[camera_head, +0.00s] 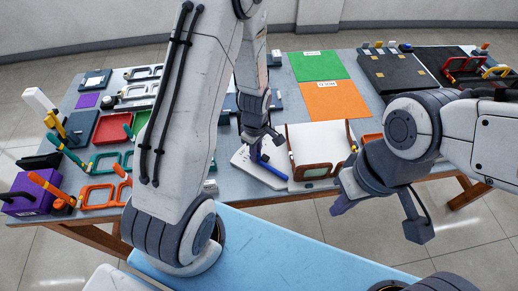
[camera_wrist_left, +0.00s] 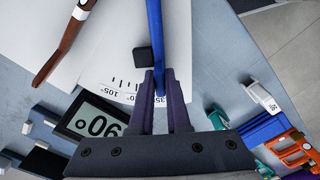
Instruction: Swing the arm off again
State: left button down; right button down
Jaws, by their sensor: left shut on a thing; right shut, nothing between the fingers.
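My left gripper (camera_head: 260,146) is shut on a blue bar (camera_head: 268,164), the swinging arm of a white angle gauge (camera_head: 247,162). In the left wrist view the left gripper (camera_wrist_left: 159,78) pinches the blue bar (camera_wrist_left: 154,30) over a printed degree scale (camera_wrist_left: 122,88) with a 105° mark. Brown glasses (camera_head: 318,172) rest on a white board right of the gauge. One brown temple (camera_wrist_left: 62,45) shows left of the bar, apart from it. My right gripper (camera_head: 343,206) is shut and empty, in front of the table's edge.
A small digital display (camera_wrist_left: 92,122) stands by the scale. Orange glasses (camera_head: 97,194), green glasses (camera_head: 100,162) and a purple box (camera_head: 27,197) are at the left. Green (camera_head: 318,66) and orange (camera_head: 334,100) sheets lie behind.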

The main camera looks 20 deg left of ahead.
pick_arm(q)
jog(key=shift+s+r, duration=0.1)
dwell(0.4)
jog(key=c, duration=0.9)
grip_release()
notch_tip(320, 180, up, 10)
jog(key=shift+r, duration=0.2)
jog(key=s+d+r+m, duration=0.4)
jog(key=s+m, duration=0.2)
jog(key=m, duration=0.1)
jog(key=s+d+r+m, duration=0.3)
jog(key=s+d+m, duration=0.2)
jog(key=m, duration=0.3)
jog(key=s+d+r+m+h, duration=0.1)
jog(key=s+d+r+m, duration=0.3)
jog(key=s+m, duration=0.3)
jog(key=shift+s+d+r+m, duration=0.15)
jog(key=shift+d+r+m, duration=0.25)
jog(key=shift+d, duration=0.3)
